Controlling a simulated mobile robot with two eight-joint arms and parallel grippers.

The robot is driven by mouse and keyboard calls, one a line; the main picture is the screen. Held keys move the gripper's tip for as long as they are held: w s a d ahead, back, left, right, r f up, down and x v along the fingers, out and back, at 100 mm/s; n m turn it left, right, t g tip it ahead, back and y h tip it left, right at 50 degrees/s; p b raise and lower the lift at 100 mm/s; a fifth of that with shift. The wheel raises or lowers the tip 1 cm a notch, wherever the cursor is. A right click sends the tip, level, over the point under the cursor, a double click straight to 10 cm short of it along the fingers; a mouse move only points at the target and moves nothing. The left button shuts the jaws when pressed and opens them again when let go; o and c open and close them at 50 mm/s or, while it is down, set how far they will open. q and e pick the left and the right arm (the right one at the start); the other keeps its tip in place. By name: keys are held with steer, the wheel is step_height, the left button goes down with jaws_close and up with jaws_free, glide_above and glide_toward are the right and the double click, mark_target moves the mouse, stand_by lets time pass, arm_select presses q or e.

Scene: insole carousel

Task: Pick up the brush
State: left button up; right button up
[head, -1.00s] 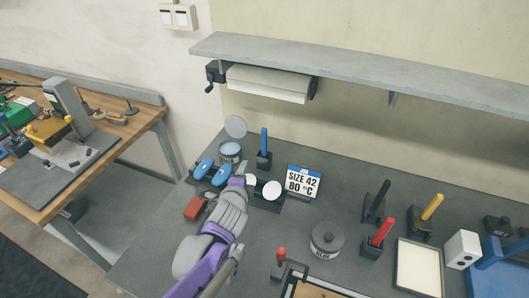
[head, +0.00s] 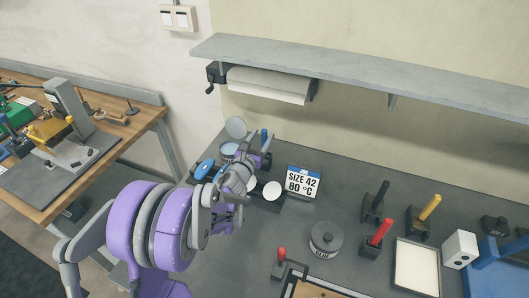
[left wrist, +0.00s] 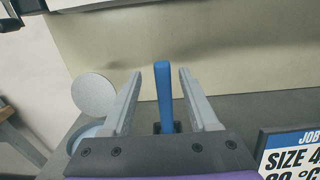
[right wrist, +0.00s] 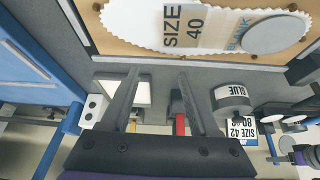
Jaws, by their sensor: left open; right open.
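A blue upright handle (head: 264,134), which looks like the brush, stands in a dark holder at the back left of the bench; its lower end is hidden. My left gripper (head: 261,150) is open right in front of it. In the left wrist view the blue handle (left wrist: 163,92) shows between the two open fingers, with a gap on both sides. Black (head: 378,196), yellow (head: 431,207) and red (head: 381,231) handles stand in similar holders farther right. My right gripper (right wrist: 157,78) is open and empty, and shows only in its own wrist view.
A round tin with its lid up (head: 236,128) is left of the blue handle. A SIZE 42 sign (head: 303,182) stands to its right. A glue pot (head: 326,239) and a pale tray (head: 416,268) lie nearer. A shelf (head: 370,72) and paper roll (head: 268,84) overhang the back.

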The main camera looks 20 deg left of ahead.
arm_select(q)
steer(key=w+p, duration=0.1)
steer(key=w, duration=0.4)
steer(key=shift+s, duration=0.1)
steer(key=shift+c, duration=0.4)
jaws_close()
